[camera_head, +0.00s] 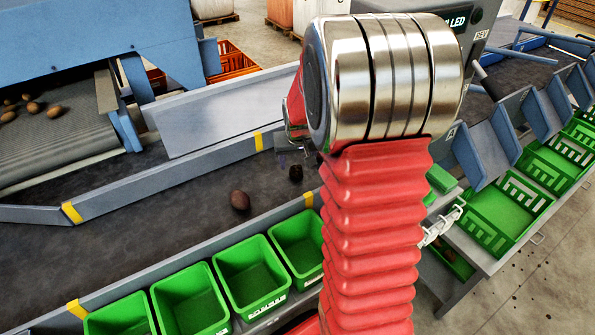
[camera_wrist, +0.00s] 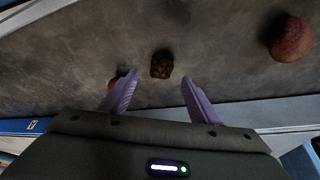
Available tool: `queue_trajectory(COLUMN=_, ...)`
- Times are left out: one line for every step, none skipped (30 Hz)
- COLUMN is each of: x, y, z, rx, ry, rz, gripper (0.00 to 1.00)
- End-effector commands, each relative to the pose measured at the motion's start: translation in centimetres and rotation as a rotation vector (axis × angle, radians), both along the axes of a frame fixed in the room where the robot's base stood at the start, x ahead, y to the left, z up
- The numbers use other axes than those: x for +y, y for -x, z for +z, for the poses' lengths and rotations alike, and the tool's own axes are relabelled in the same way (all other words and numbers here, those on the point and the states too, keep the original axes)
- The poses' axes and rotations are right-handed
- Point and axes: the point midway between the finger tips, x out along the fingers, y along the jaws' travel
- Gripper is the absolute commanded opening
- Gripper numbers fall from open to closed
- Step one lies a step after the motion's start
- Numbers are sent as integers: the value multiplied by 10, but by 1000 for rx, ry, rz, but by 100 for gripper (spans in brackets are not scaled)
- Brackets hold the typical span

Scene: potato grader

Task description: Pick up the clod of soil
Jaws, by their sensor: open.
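The clod of soil (camera_head: 296,173) is a small, dark, rough lump on the dark conveyor belt in the head view, just left of my arm. In the wrist view the clod (camera_wrist: 162,65) shows brown and blocky, lying on the belt beyond the fingertips and roughly centred between them. My gripper (camera_wrist: 160,80) is open and empty, with two purple fingers spread apart. Whether the fingers are level with the clod I cannot tell. In the head view my arm hides most of the gripper.
A reddish-brown potato (camera_head: 240,200) lies on the belt left of the clod; it is also at the upper right in the wrist view (camera_wrist: 291,38). A small reddish lump (camera_wrist: 117,82) is partly behind the left finger. Green bins (camera_head: 251,270) line the belt's near edge.

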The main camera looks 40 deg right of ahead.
Motion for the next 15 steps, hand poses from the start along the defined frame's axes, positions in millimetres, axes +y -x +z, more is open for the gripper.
queue_trajectory(x=0, y=-1, z=-5, rx=2, ry=-1, rz=1, gripper=56)
queue_trajectory(x=-1, y=-2, z=-9, rx=4, ry=-1, rz=1, gripper=56)
queue_trajectory(x=-1, y=-4, z=-13, rx=5, ry=-2, rz=1, gripper=56)
queue_trajectory(x=-2, y=-5, z=-17, rx=4, ry=-1, rz=1, gripper=56)
queue_trajectory(x=-2, y=-6, z=-20, rx=4, ry=-1, rz=1, gripper=56)
queue_trajectory(x=-2, y=-8, z=-25, rx=5, ry=-2, rz=1, gripper=56)
queue_trajectory(x=-3, y=-9, z=-28, rx=4, ry=-1, rz=1, gripper=56)
queue_trajectory(x=-4, y=-10, z=-31, rx=4, ry=-1, rz=1, gripper=56)
queue_trajectory(x=-5, y=-12, z=-35, rx=4, ry=-1, rz=1, gripper=56)
queue_trajectory(x=-5, y=-13, z=-37, rx=3, ry=-1, rz=1, gripper=56)
queue_trajectory(x=-6, y=-13, z=-39, rx=3, ry=-1, rz=1, gripper=56)
queue_trajectory(x=-6, y=-14, z=-41, rx=2, ry=-1, rz=1, gripper=56)
queue_trajectory(x=-6, y=-15, z=-42, rx=2, ry=-1, rz=1, gripper=56)
queue_trajectory(x=-6, y=-15, z=-43, rx=2, ry=-1, rz=1, gripper=56)
queue_trajectory(x=-7, y=-15, z=-43, rx=2, ry=-1, rz=1, gripper=56)
